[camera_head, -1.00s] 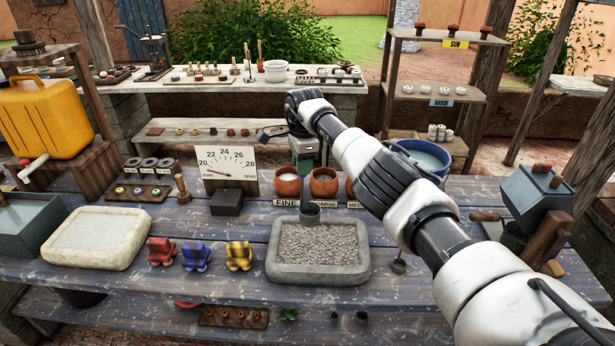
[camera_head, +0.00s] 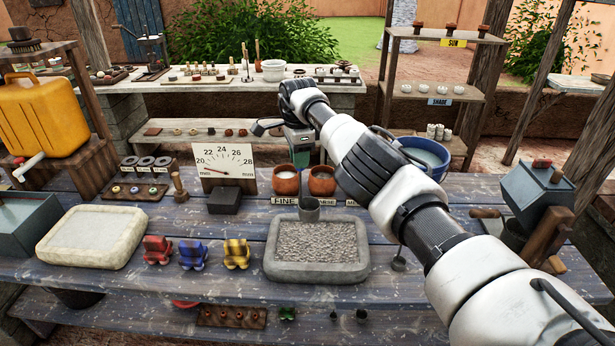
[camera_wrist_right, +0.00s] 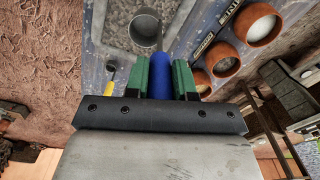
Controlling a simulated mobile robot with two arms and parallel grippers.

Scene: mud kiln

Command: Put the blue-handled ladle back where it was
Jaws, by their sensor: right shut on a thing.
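My right gripper (camera_wrist_right: 161,75) is shut on a blue handle (camera_wrist_right: 161,62) in the right wrist view, with green fingers on both sides of it. My left gripper is not in view.
Clay pots (camera_head: 286,180) with small signs stand behind the tray. A dial board (camera_head: 226,164) and dark block (camera_head: 224,201) are to the left. Another ladle, yellow-handled (camera_wrist_right: 112,66), lies right of the tray. A pale basin and coloured figures occupy the left front.

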